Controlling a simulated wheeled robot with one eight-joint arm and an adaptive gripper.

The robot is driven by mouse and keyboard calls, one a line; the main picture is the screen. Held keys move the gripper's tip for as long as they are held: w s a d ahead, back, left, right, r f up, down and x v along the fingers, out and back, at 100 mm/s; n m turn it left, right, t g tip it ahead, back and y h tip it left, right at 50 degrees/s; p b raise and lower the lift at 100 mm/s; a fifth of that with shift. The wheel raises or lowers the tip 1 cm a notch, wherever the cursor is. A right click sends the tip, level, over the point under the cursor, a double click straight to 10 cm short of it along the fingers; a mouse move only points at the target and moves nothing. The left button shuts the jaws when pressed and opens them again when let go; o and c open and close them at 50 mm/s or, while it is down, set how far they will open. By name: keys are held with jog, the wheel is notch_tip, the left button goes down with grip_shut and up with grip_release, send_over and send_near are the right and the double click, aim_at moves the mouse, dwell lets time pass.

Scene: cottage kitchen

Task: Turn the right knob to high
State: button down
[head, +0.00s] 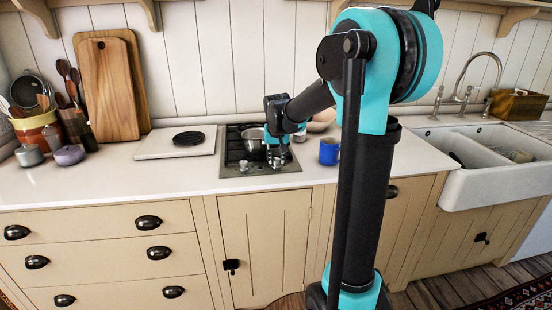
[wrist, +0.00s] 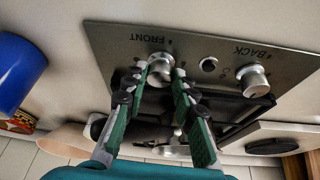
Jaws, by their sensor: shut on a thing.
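The hob (head: 232,172) is set in the white counter, with two silver knobs on its front strip. The right knob (wrist: 161,70), beside the upside-down word FRONT in the wrist view, sits between my fingertips. My gripper (wrist: 160,78) is shut on it, one green-padded finger on each side. In the head view my gripper (head: 276,156) reaches down over the right front of the hob and partly hides this knob. The left knob (wrist: 253,81), by the word BACK, stands free; it also shows in the head view (head: 243,166). The right knob's pointer setting is too small to read.
A metal pot (head: 251,141) stands on the hob just behind my gripper. A blue mug (head: 329,151) is close on the right. A white board (head: 160,144) with a black disc (head: 188,138) lies left. The counter in front of the hob is clear.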

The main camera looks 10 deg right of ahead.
dwell(0.4)
jog(key=c, duration=1.2)
grip_release()
